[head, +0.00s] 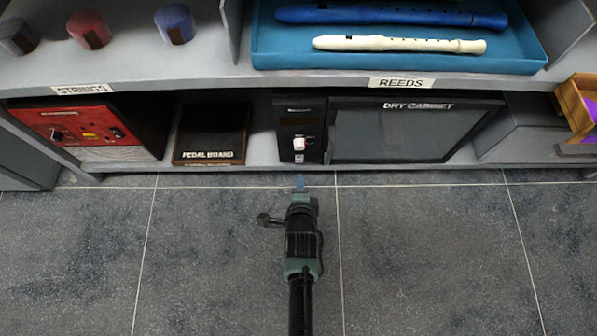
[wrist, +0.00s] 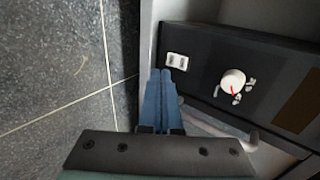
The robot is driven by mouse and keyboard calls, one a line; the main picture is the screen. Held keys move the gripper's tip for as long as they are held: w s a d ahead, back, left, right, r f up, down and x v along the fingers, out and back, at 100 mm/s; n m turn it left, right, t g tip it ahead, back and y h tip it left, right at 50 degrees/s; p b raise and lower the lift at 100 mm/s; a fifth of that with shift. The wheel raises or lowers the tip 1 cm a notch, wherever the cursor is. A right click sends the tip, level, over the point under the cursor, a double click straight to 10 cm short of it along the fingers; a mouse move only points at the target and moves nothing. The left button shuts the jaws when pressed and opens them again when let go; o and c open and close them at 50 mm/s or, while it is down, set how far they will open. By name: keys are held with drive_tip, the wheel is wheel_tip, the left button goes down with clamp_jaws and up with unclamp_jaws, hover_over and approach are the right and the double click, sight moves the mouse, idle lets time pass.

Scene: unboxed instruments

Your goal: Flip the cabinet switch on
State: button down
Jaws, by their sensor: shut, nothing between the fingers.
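The dry cabinet (head: 395,135) stands on the lower shelf, with a dark glass door and a black control panel (head: 298,115) on its left side. The panel has a white knob (head: 299,144) with a red mark, also in the wrist view (wrist: 233,80). A small pale switch (head: 299,158) sits below the knob; in the wrist view it is a white two-part plate (wrist: 177,61). Which way it is set is too small to tell. My gripper (head: 300,178) is shut and empty, in front of the panel's lower edge. Its blue fingertips (wrist: 165,74) appear close to the switch; contact cannot be told.
Left on the same shelf are a pedal board box (head: 210,135) and a red-fronted unit (head: 80,125). The upper shelf holds a blue tray (head: 400,55) with two recorders and overhangs the cabinet. The tiled floor (head: 430,250) in front is clear.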

drive_tip(key=p+v, duration=0.4)
drive_tip(key=v, duration=0.4)
drive_tip(key=shift+s+p, duration=0.35)
drive_tip(key=shift+p, duration=0.05)
drive_tip(key=shift+r, duration=0.15)
drive_tip(key=f+t+b, duration=0.1)
drive_tip(key=b, duration=0.2)
drive_tip(key=s+f+t+b, duration=0.1)
drive_tip(key=f+b, duration=0.1)
drive_tip(key=b, duration=0.1)
drive_tip(key=shift+s, duration=0.2)
